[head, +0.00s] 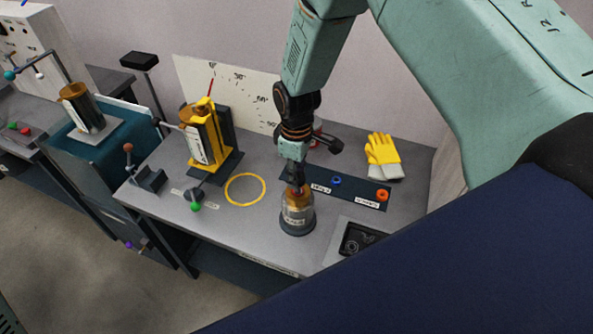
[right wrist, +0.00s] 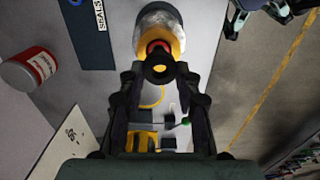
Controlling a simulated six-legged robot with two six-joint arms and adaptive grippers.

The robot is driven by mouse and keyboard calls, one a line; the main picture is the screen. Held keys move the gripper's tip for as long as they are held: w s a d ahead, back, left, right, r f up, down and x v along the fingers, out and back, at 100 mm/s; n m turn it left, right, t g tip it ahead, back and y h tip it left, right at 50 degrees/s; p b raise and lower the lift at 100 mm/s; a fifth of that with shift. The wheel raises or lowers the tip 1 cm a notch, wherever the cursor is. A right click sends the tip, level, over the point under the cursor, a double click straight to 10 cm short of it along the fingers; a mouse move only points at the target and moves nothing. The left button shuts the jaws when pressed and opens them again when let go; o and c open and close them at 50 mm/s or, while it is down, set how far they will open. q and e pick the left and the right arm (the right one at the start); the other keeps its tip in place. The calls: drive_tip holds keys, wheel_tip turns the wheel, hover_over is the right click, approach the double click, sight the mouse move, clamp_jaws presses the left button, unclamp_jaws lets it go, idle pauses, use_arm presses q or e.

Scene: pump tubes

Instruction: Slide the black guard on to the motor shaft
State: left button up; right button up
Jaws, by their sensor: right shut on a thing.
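The motor (head: 298,213), a clear and brassy cylinder on a dark round base, stands upright on the grey bench in the head view. In the right wrist view its yellow top (right wrist: 172,38) with a red ring shows beyond the fingertips. My right gripper (head: 297,186) points down just over the motor's top. It is shut on a small black ring-like piece, which I take as the black guard (right wrist: 149,70); its open centre shows yellow. I cannot tell whether the guard is around the shaft; the shaft itself is hidden. My left gripper is not in view.
A dark strip (head: 317,178) with blue and orange rings lies behind the motor. Yellow gloves (head: 382,150) lie at the back right. A yellow pump stand (head: 207,140) and a yellow ring (head: 245,174) are to the left. A dark recessed box (head: 358,240) sits at the right front.

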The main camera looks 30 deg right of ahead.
drive_tip(key=shift+w, duration=0.1)
idle(0.5)
drive_tip(key=shift+f, duration=0.25)
drive_tip(key=shift+f+b, duration=0.85)
drive_tip(key=shift+f, duration=0.3)
drive_tip(key=o, duration=0.9)
wheel_tip(320, 180, up, 12)
idle(0.6)
